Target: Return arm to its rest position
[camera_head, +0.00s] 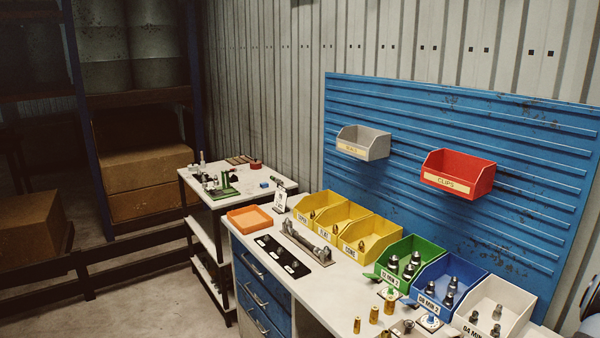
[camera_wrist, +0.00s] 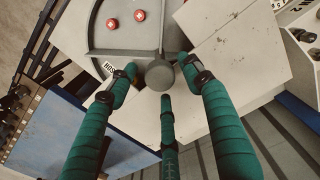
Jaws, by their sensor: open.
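My gripper (camera_wrist: 157,72) shows in the wrist view, with dark green, ribbed fingers spread apart. A thinner green finger or rod stands between the two outer ones; I cannot tell which. No object is visibly gripped. The gripper is not visible in the head view. The arm's rest position is not marked in either view.
A white bench (camera_head: 345,290) carries yellow bins (camera_head: 322,208), a green bin (camera_head: 425,247), a blue bin (camera_head: 470,265) and a white bin (camera_head: 510,292). A blue wall panel (camera_head: 400,105) holds a red bin (camera_head: 465,188). Floor (camera_head: 150,285) is clear at left.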

